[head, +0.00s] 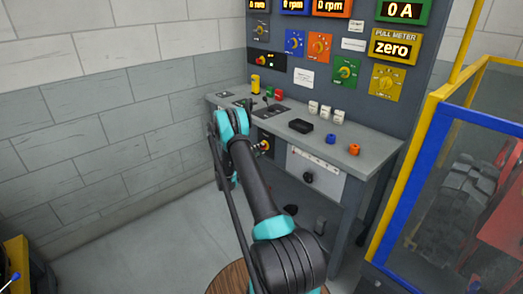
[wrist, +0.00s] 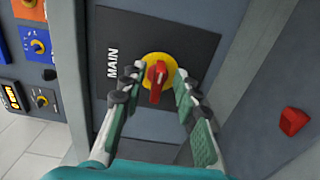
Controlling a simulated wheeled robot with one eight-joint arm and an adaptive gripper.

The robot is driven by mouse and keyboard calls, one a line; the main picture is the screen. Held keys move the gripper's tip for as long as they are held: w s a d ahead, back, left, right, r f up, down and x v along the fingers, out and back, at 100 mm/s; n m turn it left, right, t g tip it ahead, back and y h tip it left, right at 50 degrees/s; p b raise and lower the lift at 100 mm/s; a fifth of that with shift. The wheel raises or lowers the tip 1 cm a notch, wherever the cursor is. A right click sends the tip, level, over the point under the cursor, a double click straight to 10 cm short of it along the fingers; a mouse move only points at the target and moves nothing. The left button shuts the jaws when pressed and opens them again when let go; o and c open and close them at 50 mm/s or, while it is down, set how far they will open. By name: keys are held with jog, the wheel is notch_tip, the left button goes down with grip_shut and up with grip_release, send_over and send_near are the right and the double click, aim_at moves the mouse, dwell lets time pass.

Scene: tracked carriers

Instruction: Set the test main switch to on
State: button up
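The main switch (wrist: 156,80) is a red knob on a yellow disc, set in a dark plate lettered MAIN (wrist: 113,58). In the wrist view its red handle points roughly down the picture. My gripper (wrist: 158,88) is open, with one finger on each side of the knob. Gaps show between the fingers and the red handle; I cannot tell whether a fingertip touches the disc. In the head view my arm reaches to the front of the desk, where a small red and yellow knob (head: 265,145) shows beside it. My fingers are not clear there.
A grey control desk (head: 370,158) carries several knobs, buttons and a black box (head: 301,126). An upright panel with displays stands behind it. A blue and yellow framed cage (head: 408,185) is at the right. In the wrist view a red wedge-shaped part (wrist: 294,121) sits right of the switch.

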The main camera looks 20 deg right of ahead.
jog(key=v, duration=1)
jog(key=shift+a, duration=0.15)
jog(key=shift+s, duration=0.1)
jog(key=shift+r, duration=0.15)
jog(key=s+a+r+m+g+y, duration=0.1)
jog(key=s+r+m+g+y, duration=0.1)
jog(key=s+r+y, duration=0.95)
jog(key=s+a+y, duration=0.1)
jog(key=s+a, duration=0.3)
jog(key=s, duration=0.7)
jog(key=s+a+m+y, duration=0.1)
jog(key=s+a, duration=0.4)
jog(key=s, duration=0.7)
jog(key=s+a+m+y, duration=0.1)
jog(key=s+a+y, duration=0.2)
jog(key=s, duration=0.9)
jog(key=shift+a+r, duration=0.2)
jog(key=shift+a, duration=0.55)
